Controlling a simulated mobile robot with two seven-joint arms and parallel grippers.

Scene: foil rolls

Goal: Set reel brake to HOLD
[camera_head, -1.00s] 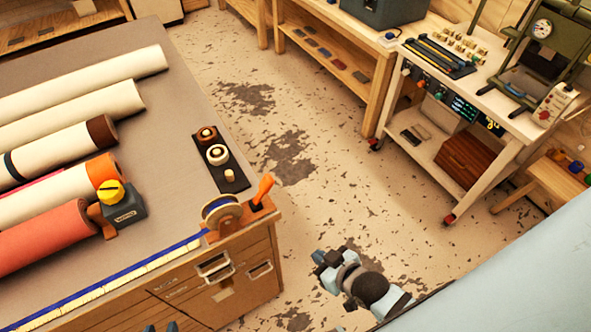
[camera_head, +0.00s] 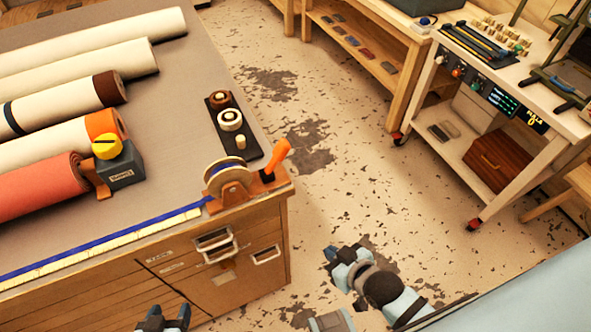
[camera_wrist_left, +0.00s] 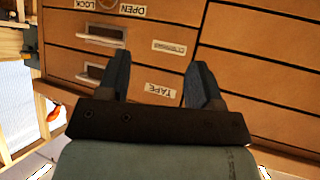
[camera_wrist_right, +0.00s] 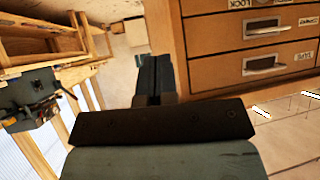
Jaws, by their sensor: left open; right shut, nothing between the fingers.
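A reel (camera_head: 228,178) wound with blue ribbon stands at the near right corner of the workbench. An orange lever (camera_head: 276,158) rises beside it, tilted to the right; any brake marking is too small to read. An orange handle-like piece (camera_wrist_left: 54,112) shows at the left of the left wrist view. My left gripper (camera_head: 163,318) is open and empty in front of the drawer fronts, below the reel; its spread fingers (camera_wrist_left: 158,80) show in the left wrist view. My right gripper (camera_head: 338,258) is shut and empty over the floor, right of the bench; its fingers (camera_wrist_right: 154,77) are together.
Several rolls (camera_head: 70,105) lie on the workbench (camera_head: 185,105). A grey box (camera_head: 120,172) with a yellow knob sits by them, and a dark tray (camera_head: 225,125) holds small spools. Drawer handles (camera_head: 267,255) stick out from the front. A wheeled cart (camera_head: 500,135) stands right; floor between is clear.

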